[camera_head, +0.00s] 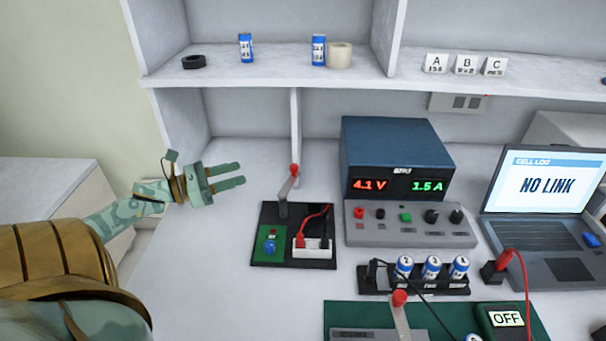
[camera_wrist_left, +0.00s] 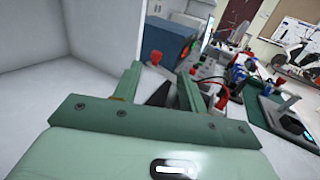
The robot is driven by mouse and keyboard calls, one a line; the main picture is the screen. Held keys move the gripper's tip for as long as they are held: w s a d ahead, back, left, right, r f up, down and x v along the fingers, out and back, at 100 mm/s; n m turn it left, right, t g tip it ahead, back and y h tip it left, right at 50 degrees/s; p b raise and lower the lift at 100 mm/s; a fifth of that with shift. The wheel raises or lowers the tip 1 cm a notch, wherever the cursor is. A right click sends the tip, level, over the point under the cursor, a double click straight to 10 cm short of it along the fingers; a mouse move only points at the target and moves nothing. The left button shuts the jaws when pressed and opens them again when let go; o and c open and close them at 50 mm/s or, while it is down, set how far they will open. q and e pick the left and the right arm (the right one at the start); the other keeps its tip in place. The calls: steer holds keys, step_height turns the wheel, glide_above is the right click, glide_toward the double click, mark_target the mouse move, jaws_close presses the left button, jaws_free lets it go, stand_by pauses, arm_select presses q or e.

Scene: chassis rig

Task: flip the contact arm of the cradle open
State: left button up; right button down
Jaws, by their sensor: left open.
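A lever arm with a red knob (camera_head: 294,169) rises, tilted, from a black base (camera_head: 262,220) in the head view. A second grey lever with a red knob (camera_head: 400,297) stands lower, on a grey block (camera_head: 350,334), partly cut off. I cannot tell for sure which is the cradle's contact arm. My left gripper (camera_head: 241,174) is open and empty, left of the upper lever and apart from it. In the left wrist view a red knob (camera_wrist_left: 155,57) on a grey arm shows between my fingertips (camera_wrist_left: 159,74), beyond them. My right gripper is not in view.
A power supply (camera_head: 395,160) stands behind a grey panel of knobs (camera_head: 410,234). A rack of blue cells (camera_head: 431,268), a green mat (camera_head: 340,313) and a laptop (camera_head: 546,185) lie to the right. Cables run nearby. The bench left of the black base is clear; a shelf (camera_head: 270,65) hangs above.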

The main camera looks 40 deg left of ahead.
mark_target(293, 166)
arm_select(q)
steer(key=f+b+x, duration=0.1)
steer(key=b+x, duration=0.1)
steer(key=x, duration=0.3)
steer(key=f+b+x, duration=0.1)
steer(key=b+x, duration=0.1)
steer(key=x, duration=0.4)
steer(key=f+b+x, duration=0.1)
steer(key=b+x, duration=0.1)
steer(key=x, duration=0.3)
steer(key=shift+w, duration=0.2)
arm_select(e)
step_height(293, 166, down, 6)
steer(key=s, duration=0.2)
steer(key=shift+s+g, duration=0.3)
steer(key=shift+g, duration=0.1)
